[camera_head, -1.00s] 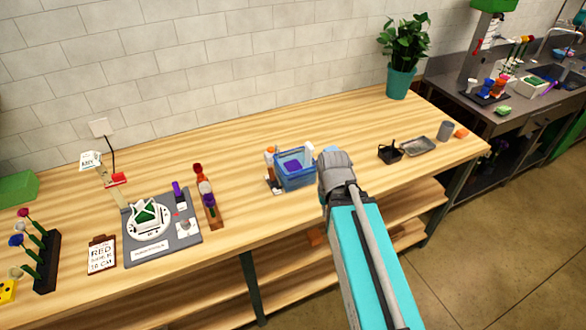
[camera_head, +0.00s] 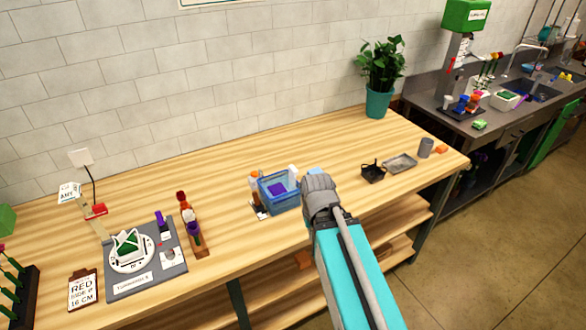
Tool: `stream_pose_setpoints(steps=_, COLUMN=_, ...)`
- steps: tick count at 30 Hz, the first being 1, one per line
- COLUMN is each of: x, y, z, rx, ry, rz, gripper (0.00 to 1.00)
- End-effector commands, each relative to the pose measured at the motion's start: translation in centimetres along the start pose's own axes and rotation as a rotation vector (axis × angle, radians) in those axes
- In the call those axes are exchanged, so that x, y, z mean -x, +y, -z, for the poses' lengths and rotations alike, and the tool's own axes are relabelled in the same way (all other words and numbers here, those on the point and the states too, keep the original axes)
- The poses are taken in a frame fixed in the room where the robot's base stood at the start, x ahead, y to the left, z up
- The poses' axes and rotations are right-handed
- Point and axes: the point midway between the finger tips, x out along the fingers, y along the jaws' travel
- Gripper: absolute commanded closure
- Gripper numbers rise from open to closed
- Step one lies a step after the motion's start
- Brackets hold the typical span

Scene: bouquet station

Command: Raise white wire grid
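A white frame-like piece (camera_head: 122,241) with green inside sits on the round white disc of a grey board at the left of the table. It may be the white wire grid, but it is too small to tell its wires. My arm reaches in from the lower right. Its grey wrist end is over the table's front part, just right of a blue open bin (camera_head: 283,203) that holds something purple. My gripper's fingers are hidden behind the wrist, so I cannot see their state. The white piece is well to the left of my arm.
The grey board (camera_head: 150,279) has a purple item at its corner. A black tray (camera_head: 372,172), metal tray (camera_head: 400,163) and plant pot (camera_head: 378,103) are right. Bare wood lies between holder and bin.

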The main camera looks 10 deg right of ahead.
Motion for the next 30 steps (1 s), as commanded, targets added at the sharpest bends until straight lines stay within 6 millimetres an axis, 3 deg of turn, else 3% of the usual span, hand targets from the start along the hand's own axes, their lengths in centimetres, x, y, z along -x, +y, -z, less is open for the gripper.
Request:
stream_pose_setpoints(steps=14, x=0.0, y=0.0, z=0.0, rx=0.0, ry=0.0, rz=0.0, gripper=0.98)
stream_pose_setpoints(steps=20, x=0.5, y=0.0, z=0.8, rx=0.007, ry=0.0, rz=0.0, gripper=0.61)
stream_pose_setpoints(steps=24, x=1.8, y=0.0, z=3.0, rx=0.025, ry=0.0, rz=0.0, gripper=0.37)
stream_pose_setpoints(steps=30, x=4.9, y=-0.1, z=8.4, rx=0.08, ry=0.0, rz=0.0, gripper=0.37)
